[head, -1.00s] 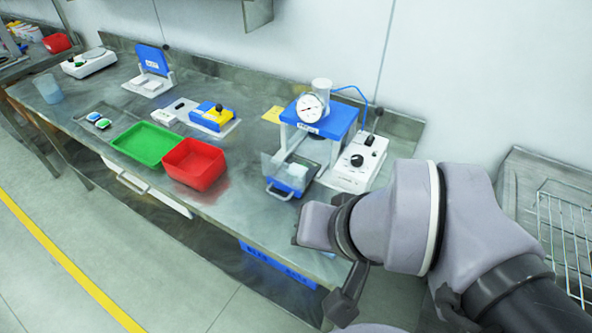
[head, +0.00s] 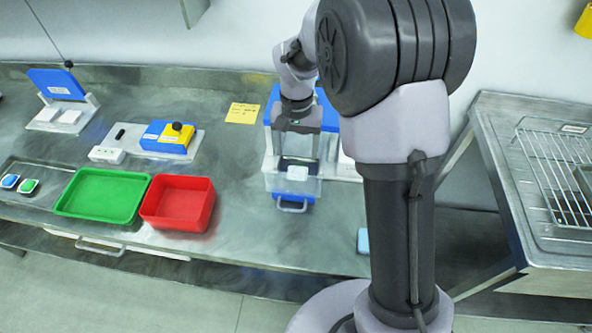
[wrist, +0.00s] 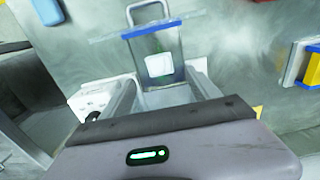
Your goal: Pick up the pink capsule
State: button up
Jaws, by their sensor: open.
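I make out no pink capsule in either view. Small blue and green pieces (head: 20,183) lie in a shallow grey tray (head: 50,198) at the left of the bench. My gripper (head: 298,150) is open and points down at the blue-topped press, over its clear front guard (head: 293,185). In the wrist view my gripper (wrist: 163,98) reaches toward a clear, blue-edged drawer (wrist: 158,72) with a handle and a pale block (wrist: 160,66) in it. I see nothing held. My arm and gripper hide much of the press.
A green tray (head: 103,170) and a red bin (head: 178,182) stand left of the press. A blue and yellow device (head: 168,138) is behind them. A wire rack (head: 560,165) lies on a separate bench at the right. Bare bench lies in front of the press.

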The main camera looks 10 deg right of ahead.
jog(key=b, duration=0.1)
send_over(297, 172)
jog(key=f, duration=0.4)
jog(key=shift+s+a+f, duration=0.1)
jog(key=shift+s, duration=0.1)
jog(key=f+b, duration=0.1)
jog(key=f, duration=0.2)
jog(key=f+b, duration=0.1)
jog(key=f, duration=0.1)
jog(key=shift+w+d+b, duration=0.2)
jog(key=shift+w+b, duration=0.05)
jog(key=shift+b, duration=0.1)
jog(key=shift+r, duration=0.1)
jog(key=shift+c, duration=0.2)
grip_shut()
notch_tip(297, 172, up, 10)
jog(key=p, duration=0.4)
